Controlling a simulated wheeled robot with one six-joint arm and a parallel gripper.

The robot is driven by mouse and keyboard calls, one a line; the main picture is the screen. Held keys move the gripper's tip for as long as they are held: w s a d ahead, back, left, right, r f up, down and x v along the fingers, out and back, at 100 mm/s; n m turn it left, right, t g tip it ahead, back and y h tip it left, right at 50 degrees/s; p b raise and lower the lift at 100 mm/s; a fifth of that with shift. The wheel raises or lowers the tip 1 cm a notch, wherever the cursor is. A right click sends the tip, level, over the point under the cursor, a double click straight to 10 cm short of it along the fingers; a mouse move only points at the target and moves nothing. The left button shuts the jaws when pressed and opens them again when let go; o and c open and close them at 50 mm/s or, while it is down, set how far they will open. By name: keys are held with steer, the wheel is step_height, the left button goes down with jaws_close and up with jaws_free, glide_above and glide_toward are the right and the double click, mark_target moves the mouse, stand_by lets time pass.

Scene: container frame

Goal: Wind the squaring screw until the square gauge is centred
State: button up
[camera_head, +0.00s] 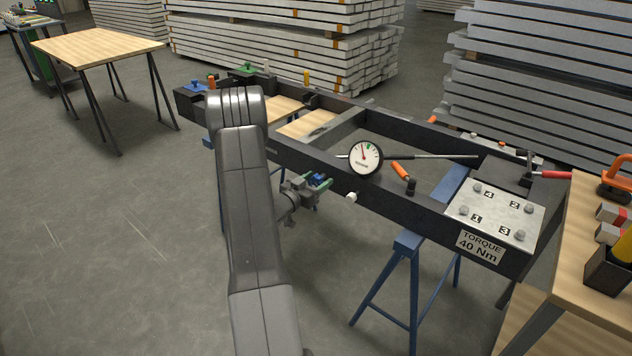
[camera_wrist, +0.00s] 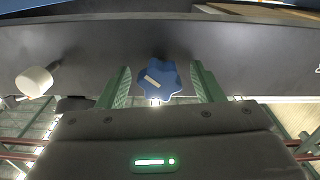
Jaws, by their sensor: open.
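A blue lobed knob (camera_wrist: 160,80) with a pale mark, seemingly the squaring screw's, sits on the frame's dark side face. In the head view the knob (camera_head: 320,180) is small and partly hidden by my gripper. My gripper (camera_wrist: 161,90) is open, with one green finger on each side of the knob. Gaps show between the knob and both fingers. The round white square gauge (camera_head: 366,158) stands at the frame's near rail. Its needle points up and slightly left, to the left of the green band.
A white knob (camera_wrist: 34,82) projects from the same rail, left of my gripper in the wrist view. The dark container frame (camera_head: 430,195) rests on blue trestles (camera_head: 408,245). An orange-handled clamp (camera_head: 400,170) is near the gauge. Open floor (camera_head: 120,230) lies left.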

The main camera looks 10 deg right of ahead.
steer(key=c, duration=1)
steer(key=shift+o, duration=0.2)
steer(key=shift+f+b, duration=0.15)
steer(key=shift+b, duration=0.35)
